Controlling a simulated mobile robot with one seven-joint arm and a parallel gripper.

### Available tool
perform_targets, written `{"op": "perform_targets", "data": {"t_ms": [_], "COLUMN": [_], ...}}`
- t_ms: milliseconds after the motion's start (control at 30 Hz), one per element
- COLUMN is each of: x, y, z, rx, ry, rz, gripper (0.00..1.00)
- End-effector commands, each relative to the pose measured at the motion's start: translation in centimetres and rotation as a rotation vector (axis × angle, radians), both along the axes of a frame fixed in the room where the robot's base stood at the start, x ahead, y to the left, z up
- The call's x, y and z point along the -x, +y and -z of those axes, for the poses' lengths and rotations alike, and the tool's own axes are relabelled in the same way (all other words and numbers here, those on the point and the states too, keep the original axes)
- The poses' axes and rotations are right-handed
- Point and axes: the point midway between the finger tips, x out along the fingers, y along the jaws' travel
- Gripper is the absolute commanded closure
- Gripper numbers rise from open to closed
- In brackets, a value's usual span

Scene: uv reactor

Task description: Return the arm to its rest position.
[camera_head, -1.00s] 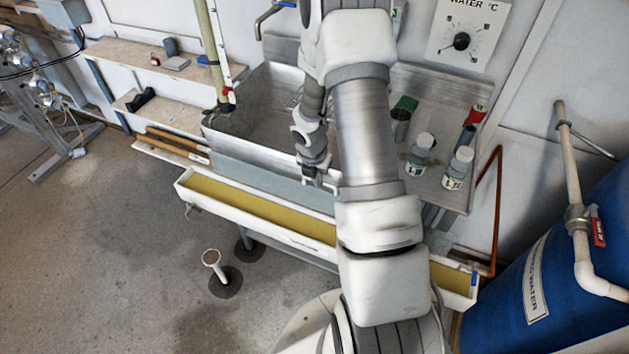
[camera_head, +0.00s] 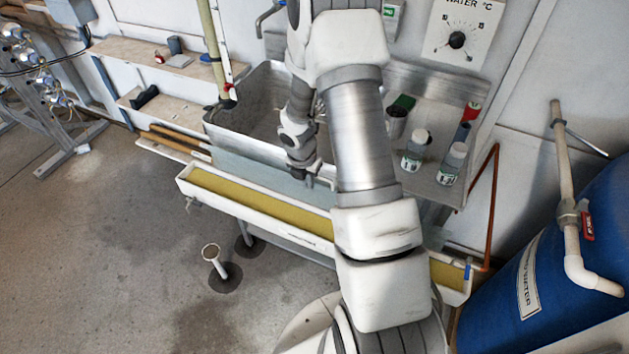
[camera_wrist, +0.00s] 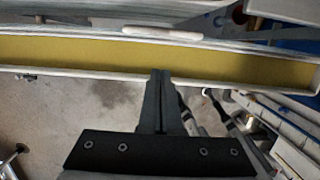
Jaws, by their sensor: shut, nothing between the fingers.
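My arm rises from the lower middle of the head view and folds back down over the metal sink. My gripper (camera_head: 316,176) hangs above the front edge of the sink (camera_head: 250,85), near the long white trough, and is partly hidden by my arm. In the wrist view my gripper (camera_wrist: 159,75) shows its dark fingers closed together with nothing between them. The fingers point toward the trough (camera_wrist: 80,52), which has a yellow-brown bottom. No object is held.
Bottles with white caps (camera_head: 416,148) stand on the drainboard right of my arm. A blue water barrel (camera_head: 560,270) with a pipe (camera_head: 563,160) stands at the right. A white standpipe (camera_head: 212,262) rises from the floor. Shelves (camera_head: 150,60) are at the upper left.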

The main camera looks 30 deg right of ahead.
Motion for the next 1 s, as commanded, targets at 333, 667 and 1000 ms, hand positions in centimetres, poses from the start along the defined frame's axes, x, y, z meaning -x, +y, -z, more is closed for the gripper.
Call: {"op": "perform_targets", "data": {"t_ms": [333,667,1000], "x": [0.0,0.1,0.8], "y": [-0.1,0.0,0.6], "z": [-8.1,-10.0,-14.6], "rx": [0.001,0.000,0.009], "ry": [-0.003,0.000,-0.068], "rz": [0.003,0.000,0.203], "gripper": [1.00,1.00,1.00]}}
